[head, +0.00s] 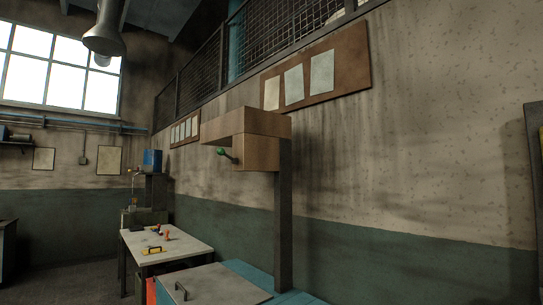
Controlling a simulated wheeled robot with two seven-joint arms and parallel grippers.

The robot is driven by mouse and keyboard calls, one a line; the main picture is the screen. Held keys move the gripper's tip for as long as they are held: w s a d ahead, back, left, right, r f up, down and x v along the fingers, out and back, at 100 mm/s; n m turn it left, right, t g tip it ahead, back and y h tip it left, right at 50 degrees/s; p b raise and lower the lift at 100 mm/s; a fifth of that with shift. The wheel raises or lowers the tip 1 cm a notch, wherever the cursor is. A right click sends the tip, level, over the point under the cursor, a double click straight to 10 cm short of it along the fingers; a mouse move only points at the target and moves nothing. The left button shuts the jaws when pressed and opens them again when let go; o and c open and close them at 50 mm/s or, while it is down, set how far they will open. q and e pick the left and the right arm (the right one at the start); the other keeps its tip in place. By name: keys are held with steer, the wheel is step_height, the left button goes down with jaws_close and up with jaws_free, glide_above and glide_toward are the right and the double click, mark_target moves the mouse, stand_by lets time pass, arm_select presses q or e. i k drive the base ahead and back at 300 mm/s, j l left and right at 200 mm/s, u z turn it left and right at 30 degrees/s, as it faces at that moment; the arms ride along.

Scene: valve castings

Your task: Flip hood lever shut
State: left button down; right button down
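A brown box-like hood (262,123) stands on a dark upright post (284,220) in the middle of the head view. A lever with a green knob (223,152) sticks out to the left from the hood's lower block (255,154). The lever's short stem tilts slightly down toward the block. I cannot tell from this view whether this lever position is open or shut. Neither of my grippers is in view, and nothing touches the lever.
A grey lid or panel with a handle (216,287) lies below the hood, beside a blue surface (243,274). A white table (196,246) with small yellow and orange items stands farther back. The air around the lever looks clear.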

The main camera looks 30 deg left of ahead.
mark_target(221, 152)
steer(key=i+j+z, duration=0.15)
steer(key=j+z, duration=0.25)
steer(key=j, duration=0.5)
steer(key=j+z, duration=0.4)
steer(key=j, duration=0.5)
steer(key=k+j+z, duration=0.1)
steer(key=j+z, duration=0.3)
steer(key=j, duration=0.55)
steer(key=k+j, duration=0.1)
steer(key=j, duration=0.9)
steer(key=k+j, duration=0.15)
steer(key=j, duration=0.9)
steer(key=k+j, duration=0.15)
steer(key=j, duration=0.35)
